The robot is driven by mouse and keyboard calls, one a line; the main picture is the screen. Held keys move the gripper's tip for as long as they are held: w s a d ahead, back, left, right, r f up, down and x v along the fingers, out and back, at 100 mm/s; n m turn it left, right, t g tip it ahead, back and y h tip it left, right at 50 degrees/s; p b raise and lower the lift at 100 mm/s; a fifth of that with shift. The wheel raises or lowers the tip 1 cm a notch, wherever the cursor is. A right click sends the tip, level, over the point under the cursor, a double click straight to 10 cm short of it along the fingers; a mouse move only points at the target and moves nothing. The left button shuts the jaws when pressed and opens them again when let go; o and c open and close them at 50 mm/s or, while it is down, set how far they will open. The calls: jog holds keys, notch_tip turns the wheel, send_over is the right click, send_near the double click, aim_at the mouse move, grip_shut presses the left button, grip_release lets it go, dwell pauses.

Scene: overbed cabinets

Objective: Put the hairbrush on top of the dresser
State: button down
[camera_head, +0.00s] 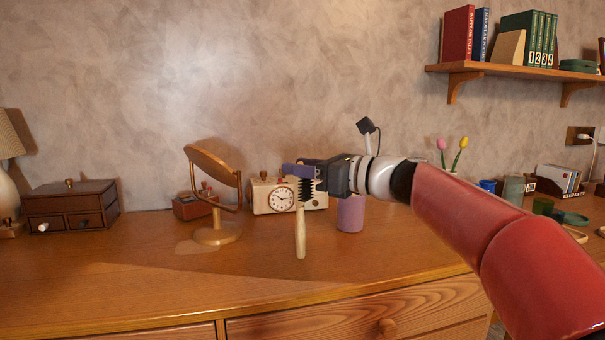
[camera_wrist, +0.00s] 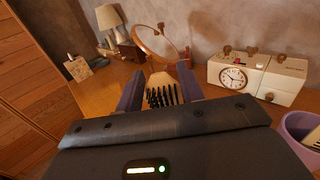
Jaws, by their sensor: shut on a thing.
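The hairbrush (camera_head: 300,232) has a pale wooden handle and black bristles. It hangs upright, handle down, over the wooden dresser top (camera_head: 130,262). My gripper (camera_head: 303,172) is shut on the brush's head end, with purple fingers on either side. In the wrist view the hairbrush (camera_wrist: 163,91) shows its bristles between the two fingers (camera_wrist: 158,88). The handle's lower end is close to the dresser top; I cannot tell whether it touches.
A round mirror (camera_head: 214,234) and a cream clock (camera_head: 275,200) stand behind the brush. A purple cup (camera_head: 351,214) stands right of it. A dark drawer box (camera_head: 70,205) is at the left. The dresser's front left area is clear.

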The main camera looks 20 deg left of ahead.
jog(key=c, duration=0.9)
grip_release()
jog(key=shift+r, duration=0.15)
jog(key=b+v, duration=0.1)
jog(key=v, duration=1.1)
